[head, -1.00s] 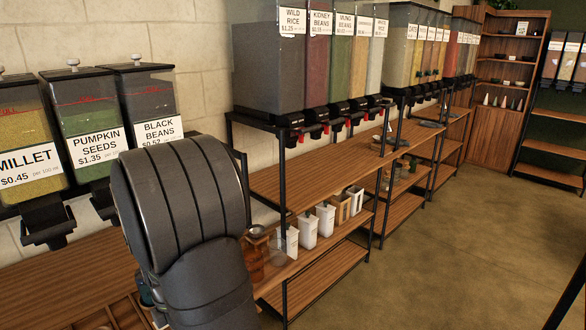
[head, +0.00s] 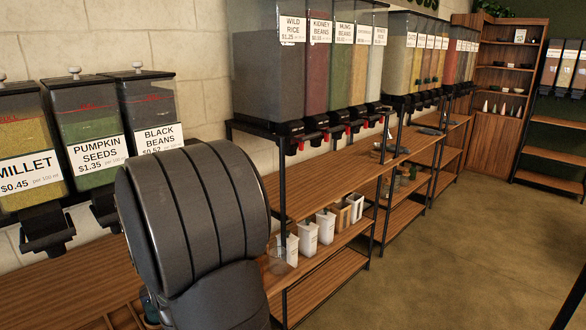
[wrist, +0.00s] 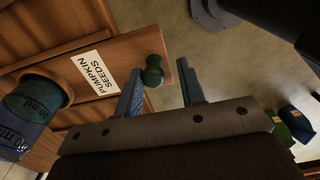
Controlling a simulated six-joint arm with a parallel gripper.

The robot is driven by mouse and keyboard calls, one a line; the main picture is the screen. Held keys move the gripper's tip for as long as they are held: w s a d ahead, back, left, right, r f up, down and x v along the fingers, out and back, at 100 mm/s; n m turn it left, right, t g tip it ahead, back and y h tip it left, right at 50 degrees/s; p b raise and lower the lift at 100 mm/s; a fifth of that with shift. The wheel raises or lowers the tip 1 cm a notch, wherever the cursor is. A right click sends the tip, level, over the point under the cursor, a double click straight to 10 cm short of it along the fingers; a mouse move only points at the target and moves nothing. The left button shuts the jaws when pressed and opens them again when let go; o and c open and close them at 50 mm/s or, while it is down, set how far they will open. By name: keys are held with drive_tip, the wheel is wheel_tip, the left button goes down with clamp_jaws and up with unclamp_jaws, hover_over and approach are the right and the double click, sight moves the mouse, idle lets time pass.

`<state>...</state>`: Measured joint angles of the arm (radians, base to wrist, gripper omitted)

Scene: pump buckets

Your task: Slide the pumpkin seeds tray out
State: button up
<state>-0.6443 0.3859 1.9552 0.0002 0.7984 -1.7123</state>
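The wooden pumpkin seeds tray (wrist: 112,88) shows in the wrist view with a white label reading PUMPKIN SEEDS (wrist: 95,72). A dark green round knob (wrist: 153,72) stands out from its front near one end. My gripper (wrist: 160,66) is open, with two blue fingers. In that picture the knob lies between the fingertips, nearer the left finger; I cannot tell whether they touch. The fingers look empty. In the head view my dark arm link hides my gripper and the tray front. The pumpkin seeds dispenser (head: 90,125) stands above the wooden counter at left.
A blue container (wrist: 28,112) sits in a round hole beside the tray. Millet (head: 28,140) and black beans (head: 150,105) dispensers flank the pumpkin seeds one. White containers (head: 308,238) stand on a lower shelf right of my arm. Open floor (head: 470,230) lies at right.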

drive_tip(key=shift+w+a, duration=0.15)
drive_tip(key=shift+w, duration=0.05)
idle(0.5)
drive_tip(key=shift+r, duration=3.5)
wheel_tip(320, 180, down, 7)
drive_tip(key=shift+f, duration=0.1)
drive_tip(key=shift+s, duration=0.15)
drive_tip(key=shift+d, duration=0.2)
